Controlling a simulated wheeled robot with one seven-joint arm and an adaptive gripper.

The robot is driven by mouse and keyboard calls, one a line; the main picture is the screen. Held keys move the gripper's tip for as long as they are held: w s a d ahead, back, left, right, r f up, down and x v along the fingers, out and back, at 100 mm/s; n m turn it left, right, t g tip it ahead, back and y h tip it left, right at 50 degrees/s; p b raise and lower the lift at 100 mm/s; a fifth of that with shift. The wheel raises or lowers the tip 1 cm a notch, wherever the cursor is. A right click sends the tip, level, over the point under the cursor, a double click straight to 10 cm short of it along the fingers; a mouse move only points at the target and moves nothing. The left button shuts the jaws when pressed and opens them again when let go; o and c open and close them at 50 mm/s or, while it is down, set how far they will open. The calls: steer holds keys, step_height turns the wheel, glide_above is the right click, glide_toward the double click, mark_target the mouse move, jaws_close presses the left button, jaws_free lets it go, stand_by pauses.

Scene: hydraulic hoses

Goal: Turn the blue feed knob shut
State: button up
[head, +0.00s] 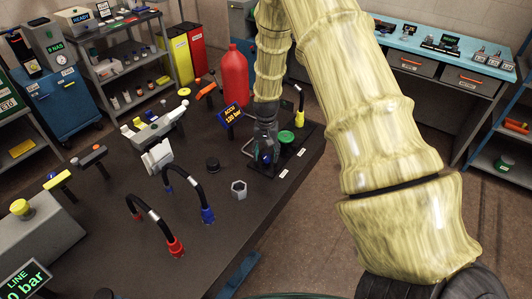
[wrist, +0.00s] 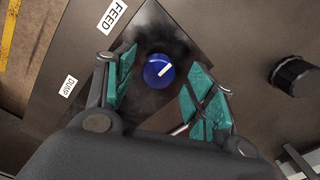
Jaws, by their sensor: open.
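The blue feed knob (wrist: 155,76) is round with a white pointer mark directed to the upper right in the wrist view. It sits on a dark plate (wrist: 190,30) near a FEED label (wrist: 113,16). My gripper (wrist: 161,72) is open, with teal finger pads to the left and right of the knob. Clear gaps show between pads and knob, and nothing is held. In the head view my gripper (head: 264,150) reaches down over the plate and mostly hides the blue knob.
A green knob (head: 286,137) and a yellow-tipped black hose (head: 300,98) stand close by on the plate. On the bench (head: 215,235) are a black cap (head: 212,165), a hex nut (head: 239,188) and red- and blue-ended hoses. A red cylinder (head: 234,75) stands behind.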

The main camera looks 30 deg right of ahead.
steer(key=shift+d+f, duration=0.1)
steer(key=shift+f, duration=0.3)
steer(key=shift+c, duration=0.5)
steer(key=c, duration=1)
steer(key=shift+o, duration=0.2)
